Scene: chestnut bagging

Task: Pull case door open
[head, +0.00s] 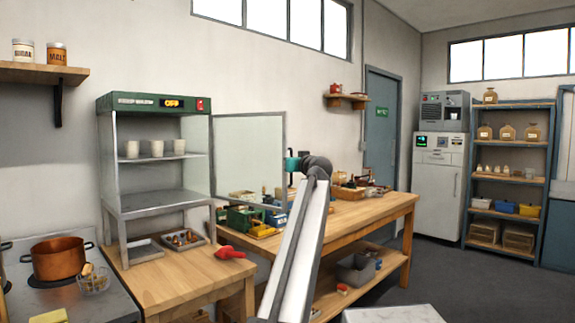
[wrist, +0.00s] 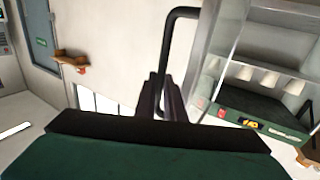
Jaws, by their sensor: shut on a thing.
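The case (head: 155,104) has a green top with an "OFF" display and stands on the wooden counter at left. Paper cups (head: 157,148) stand on its shelf. Its glass door (head: 248,150) is swung out to the right, and the front stands open. My gripper (head: 291,164) is at the door's free edge. In the wrist view my gripper (wrist: 160,82) is shut on the dark bent door handle (wrist: 168,40). The case top also shows in the wrist view (wrist: 262,112), turned over.
A wooden workbench (head: 345,213) with bins and tools is behind my arm. A copper pot (head: 58,260) sits on the stove at left. Grey floor is free at right.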

